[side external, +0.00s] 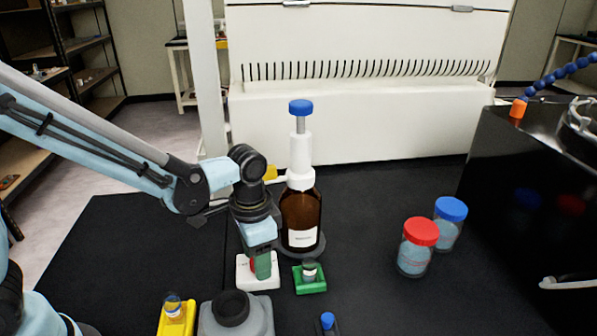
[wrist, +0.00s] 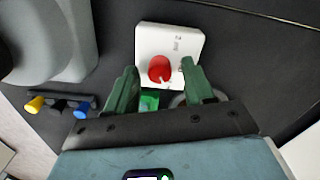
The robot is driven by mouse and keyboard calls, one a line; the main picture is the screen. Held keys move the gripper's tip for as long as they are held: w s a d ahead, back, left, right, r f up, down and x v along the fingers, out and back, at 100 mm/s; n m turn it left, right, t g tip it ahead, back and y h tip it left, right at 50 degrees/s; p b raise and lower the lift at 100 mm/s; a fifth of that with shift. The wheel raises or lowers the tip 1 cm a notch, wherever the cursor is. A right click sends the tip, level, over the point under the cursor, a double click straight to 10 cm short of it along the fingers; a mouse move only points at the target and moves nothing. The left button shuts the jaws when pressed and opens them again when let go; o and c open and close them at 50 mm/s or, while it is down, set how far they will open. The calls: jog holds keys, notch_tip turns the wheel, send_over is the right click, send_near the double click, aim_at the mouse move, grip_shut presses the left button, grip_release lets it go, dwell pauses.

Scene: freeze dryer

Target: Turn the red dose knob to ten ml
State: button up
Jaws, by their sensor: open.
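The red dose knob (wrist: 160,69) sits on a white square plate (wrist: 182,36) with small dark markings, partly unreadable. A small white pointer shows at the knob's lower edge. My gripper (wrist: 159,67) is open, with its green fingers to either side of the knob and a gap to each. In the side external view my gripper (side external: 263,266) points down over the white plate (side external: 262,284) and hides most of the knob. Contact with the plate cannot be told.
An amber bottle (side external: 301,213) with a white pump and blue top stands just behind my gripper. A green holder (side external: 309,281) with a vial lies right of the plate. A grey container (side external: 236,318) and yellow holder (side external: 175,320) are in front. Red-lidded (side external: 418,248) and blue-lidded (side external: 449,223) jars stand right.

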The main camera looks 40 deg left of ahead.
notch_tip(320, 180, up, 12)
dwell(0.7)
jog(key=s+a+f+n+t, duration=0.1)
jog(key=s+a+n+t, duration=0.4)
jog(key=a+t, duration=0.2)
jog(key=shift+a+f, duration=0.25)
jog(key=shift+a, duration=1.15)
